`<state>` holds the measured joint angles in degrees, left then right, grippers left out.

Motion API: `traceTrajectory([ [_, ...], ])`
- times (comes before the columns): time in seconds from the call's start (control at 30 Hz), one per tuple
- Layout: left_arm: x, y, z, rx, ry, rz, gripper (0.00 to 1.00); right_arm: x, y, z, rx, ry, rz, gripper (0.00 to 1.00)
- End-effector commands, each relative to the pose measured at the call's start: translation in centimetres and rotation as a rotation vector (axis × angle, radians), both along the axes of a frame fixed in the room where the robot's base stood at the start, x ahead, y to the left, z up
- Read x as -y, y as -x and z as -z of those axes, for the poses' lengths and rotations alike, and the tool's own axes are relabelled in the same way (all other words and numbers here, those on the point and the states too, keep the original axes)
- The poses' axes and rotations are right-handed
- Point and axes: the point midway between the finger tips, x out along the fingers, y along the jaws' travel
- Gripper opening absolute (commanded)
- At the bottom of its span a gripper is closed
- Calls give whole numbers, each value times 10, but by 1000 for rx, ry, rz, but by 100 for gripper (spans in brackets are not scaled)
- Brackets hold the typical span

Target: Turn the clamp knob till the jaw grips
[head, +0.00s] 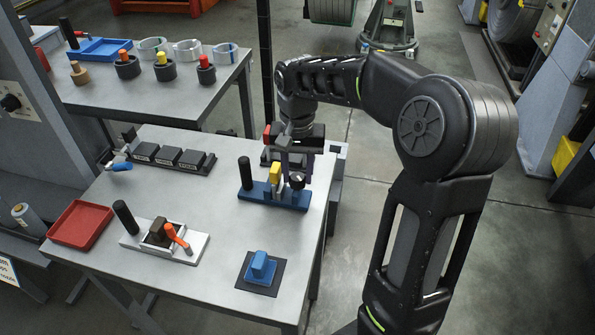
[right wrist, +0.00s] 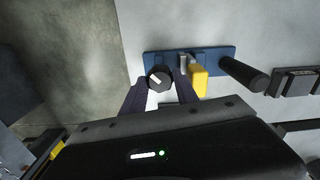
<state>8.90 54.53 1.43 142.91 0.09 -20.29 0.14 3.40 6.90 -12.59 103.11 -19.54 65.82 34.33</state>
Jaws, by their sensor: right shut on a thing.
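The clamp has a blue base (head: 250,196) near the right side of the near table; the base also shows in the right wrist view (right wrist: 150,64). A black knob with a white mark (right wrist: 158,78) is at one end. A yellow block (head: 275,174) stands mid-base, also in the right wrist view (right wrist: 199,82), beside a grey upright piece (right wrist: 183,64). A black post handle (head: 244,172) is at the other end. My right gripper (right wrist: 160,84) is shut on the knob, one finger each side. Whether the jaw touches the yellow block is unclear. My left gripper is out of view.
A white fixture (head: 190,246) with an orange lever, a red tray (head: 80,224), a blue block on a dark pad (head: 249,284) and a row of black blocks (head: 168,155) are on the same table.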

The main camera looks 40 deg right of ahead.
Motion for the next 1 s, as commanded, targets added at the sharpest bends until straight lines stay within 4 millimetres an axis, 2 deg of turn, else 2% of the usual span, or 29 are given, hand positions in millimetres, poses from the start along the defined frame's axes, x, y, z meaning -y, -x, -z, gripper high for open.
traceTrajectory([
  [0.53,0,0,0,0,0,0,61,0,-1,-1,4,1,41,0],
  [0.57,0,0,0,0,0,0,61,0,-1,-1,3,1,41,37],
  [0.8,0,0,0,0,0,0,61,0,0,0,2,1,40,56],
  [1.0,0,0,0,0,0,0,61,0,0,0,1,0,40,57],
])
